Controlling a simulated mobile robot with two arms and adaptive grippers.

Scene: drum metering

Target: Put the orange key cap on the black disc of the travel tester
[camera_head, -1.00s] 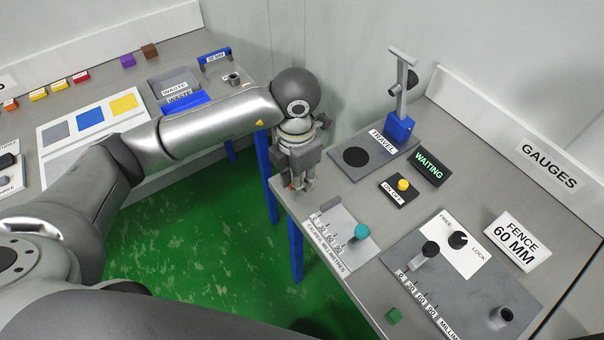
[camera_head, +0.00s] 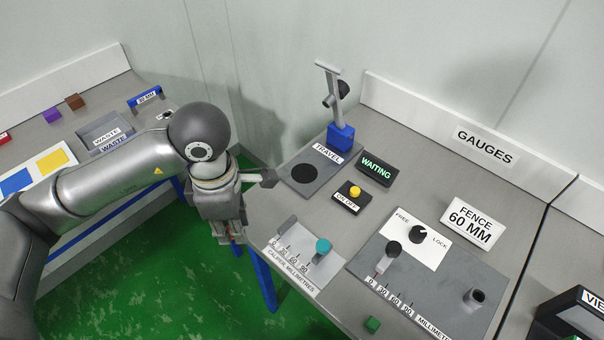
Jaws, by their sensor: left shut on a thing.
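The travel tester is a grey plate (camera_head: 327,181) with a black disc (camera_head: 304,174) lying bare on its left part. A blue block (camera_head: 341,137) with a grey post stands at its far end. My left gripper (camera_head: 231,238) points down just left of the gauge table's edge, left of and nearer than the disc. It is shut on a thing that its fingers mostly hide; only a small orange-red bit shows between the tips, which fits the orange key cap. My right gripper is not in view.
A WAITING sign (camera_head: 376,169) and a yellow ON/OFF button (camera_head: 354,192) stand right of the tester. The caliper plate (camera_head: 294,262) with a teal knob lies nearer.

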